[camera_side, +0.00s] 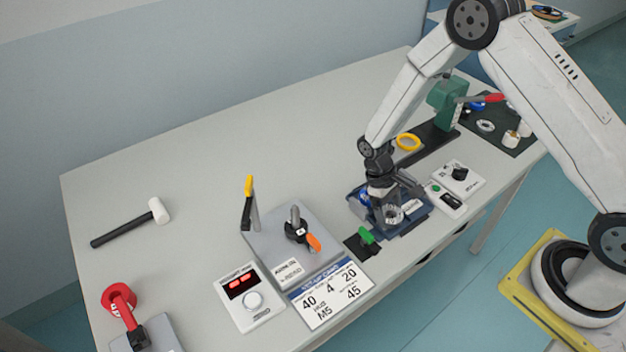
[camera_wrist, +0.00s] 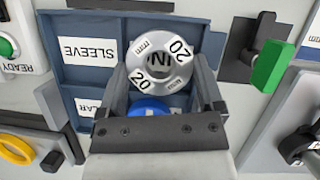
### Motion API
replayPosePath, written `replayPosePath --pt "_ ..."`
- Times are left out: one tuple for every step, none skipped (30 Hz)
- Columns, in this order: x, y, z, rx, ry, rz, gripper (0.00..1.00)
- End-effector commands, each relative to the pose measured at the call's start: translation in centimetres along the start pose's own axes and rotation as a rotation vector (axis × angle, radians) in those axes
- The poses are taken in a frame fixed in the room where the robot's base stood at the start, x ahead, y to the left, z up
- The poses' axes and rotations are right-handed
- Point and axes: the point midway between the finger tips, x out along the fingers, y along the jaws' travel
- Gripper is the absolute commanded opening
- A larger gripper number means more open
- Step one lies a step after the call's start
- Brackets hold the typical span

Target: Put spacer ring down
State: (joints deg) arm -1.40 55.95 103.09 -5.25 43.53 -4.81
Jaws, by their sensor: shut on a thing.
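My gripper (camera_side: 391,212) points down over the blue compartment tray (camera_side: 412,221) in the side view. It is shut on the spacer ring (camera_wrist: 160,58), a silver ring marked "20", held between the two fingers in the wrist view. The tray (camera_wrist: 75,74) has a compartment labelled "SLEEVE" and one whose label is partly hidden, ending in "LAR". The ring is over another compartment, and letters "IN" show through its hole. Whether the ring touches the tray floor I cannot tell. A blue round part (camera_wrist: 150,108) shows between the fingers, partly covered by my gripper.
A green-handled part (camera_side: 366,236) stands just in front of the tray. A grey plate with a spindle (camera_side: 296,228) and a setup card (camera_side: 325,293) lie to the left.

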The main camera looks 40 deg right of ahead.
Motion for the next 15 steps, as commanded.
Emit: replayPosePath --pt "0.51 -0.02 -0.12 0.0 0.005 0.0 0.21" --pt "0.54 -0.02 -0.11 0.0 0.005 0.0 0.21" --pt "0.57 -0.03 -0.1 0.0 0.004 0.0 0.21" --pt "0.58 -0.03 -0.09 0.0 0.004 0.0 0.21" --pt "0.6 -0.03 -0.09 0.0 0.003 -0.001 0.21" --pt "0.65 -0.03 -0.11 0.0 0.003 -0.001 0.21" --pt "0.71 -0.03 -0.13 0.0 0.003 -0.001 0.21" --pt "0.77 -0.03 -0.15 0.0 0.003 -0.001 0.21" --pt "0.85 -0.03 -0.18 0.0 0.003 -0.001 0.21" --pt "0.91 -0.03 -0.21 0.0 0.003 -0.001 0.21" --pt "0.97 -0.03 -0.23 0.0 0.003 -0.001 0.21" --pt "1.04 -0.03 -0.26 0.0 0.003 -0.001 0.21" --pt "1.1 -0.02 -0.28 0.0 0.003 -0.001 0.21" --pt "1.16 -0.02 -0.3 0.0 0.003 -0.001 0.21" --pt "1.24 -0.02 -0.34 0.0 0.003 -0.001 0.21"
